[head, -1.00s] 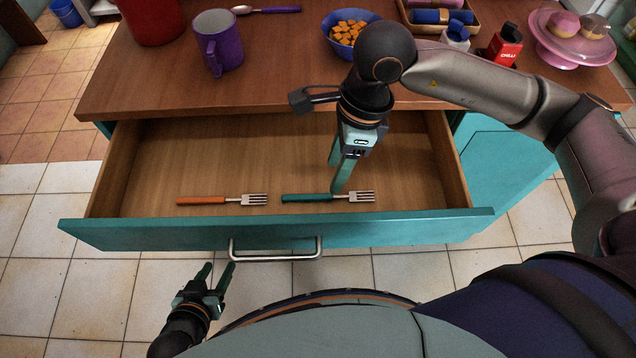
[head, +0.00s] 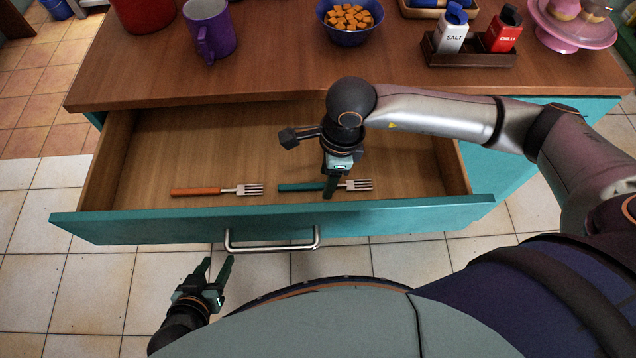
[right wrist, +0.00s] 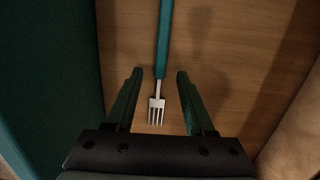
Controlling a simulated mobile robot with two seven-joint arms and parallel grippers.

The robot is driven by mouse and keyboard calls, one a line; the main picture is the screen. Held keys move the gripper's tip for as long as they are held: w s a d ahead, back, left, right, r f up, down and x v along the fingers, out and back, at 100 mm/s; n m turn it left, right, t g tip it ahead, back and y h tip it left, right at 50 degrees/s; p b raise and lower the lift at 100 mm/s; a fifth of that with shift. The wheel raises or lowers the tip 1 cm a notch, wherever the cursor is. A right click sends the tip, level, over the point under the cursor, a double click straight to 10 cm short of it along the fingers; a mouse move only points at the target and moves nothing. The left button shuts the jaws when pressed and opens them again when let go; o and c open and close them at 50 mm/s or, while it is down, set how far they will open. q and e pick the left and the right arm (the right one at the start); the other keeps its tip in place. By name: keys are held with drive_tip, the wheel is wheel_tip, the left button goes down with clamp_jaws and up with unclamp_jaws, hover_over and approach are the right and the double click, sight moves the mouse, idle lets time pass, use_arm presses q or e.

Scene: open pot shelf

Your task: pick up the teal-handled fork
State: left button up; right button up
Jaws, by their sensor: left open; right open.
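The teal-handled fork (head: 300,186) lies flat in the open drawer near its front panel, tines to the right. My right gripper (head: 329,190) is open, pointing down over the fork and hiding part of it in the head view. In the right wrist view the fork (right wrist: 163,45) runs between the open fingers (right wrist: 158,75), with its neck and tines between them; I cannot tell how far below the fingertips it is. My left gripper (head: 216,266) is open and empty in front of the drawer, low on the left.
An orange-handled fork (head: 205,191) lies left of the teal one. The teal drawer front (head: 150,224) with its metal handle (head: 272,247) stands close by. The counter (head: 250,75) above holds a purple mug (head: 209,30), a bowl (head: 349,30) and shakers (head: 452,32). The drawer's rear is clear.

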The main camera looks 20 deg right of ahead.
drive_tip(key=shift+f, duration=0.5)
clamp_jaws()
